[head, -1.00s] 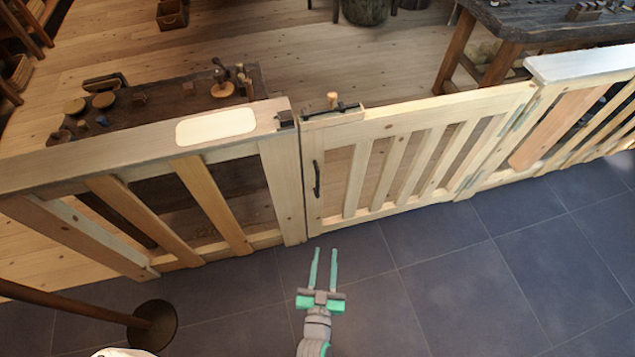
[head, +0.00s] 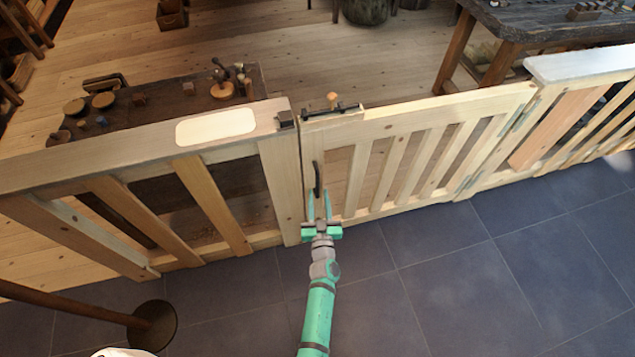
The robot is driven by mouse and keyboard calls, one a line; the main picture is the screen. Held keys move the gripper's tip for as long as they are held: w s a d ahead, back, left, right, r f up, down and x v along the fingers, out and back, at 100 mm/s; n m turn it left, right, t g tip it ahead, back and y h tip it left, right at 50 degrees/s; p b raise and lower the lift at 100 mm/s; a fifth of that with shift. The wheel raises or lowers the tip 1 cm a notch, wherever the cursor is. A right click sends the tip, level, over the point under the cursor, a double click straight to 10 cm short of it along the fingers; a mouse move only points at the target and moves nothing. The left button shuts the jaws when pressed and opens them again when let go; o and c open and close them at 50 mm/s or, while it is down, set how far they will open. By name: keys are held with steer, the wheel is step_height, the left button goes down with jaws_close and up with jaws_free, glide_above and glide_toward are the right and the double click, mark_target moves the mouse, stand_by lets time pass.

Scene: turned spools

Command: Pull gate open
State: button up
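The wooden gate (head: 350,126) has slanted-looking slats and stands in line with the fence, its left edge beside the fence post (head: 280,190). A dark latch bar with a wooden knob (head: 333,101) sits on its top rail. A black vertical pull handle (head: 317,180) is fixed on the gate's left stile, on my side. My gripper (head: 319,205) is open, with its two green fingers apart and pointing at the gate, just below the handle in the picture. I cannot tell whether the fingers touch the handle or the stile.
A fence panel with a pale plate (head: 216,126) runs left of the gate; another fence section (head: 575,64) runs right. A round dark stand base (head: 153,325) is at lower left. The tiled floor (head: 440,270) in front of the gate is clear on the right.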

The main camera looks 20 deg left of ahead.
mark_target(318, 184)
steer(key=shift+x, duration=3.15)
jaws_close()
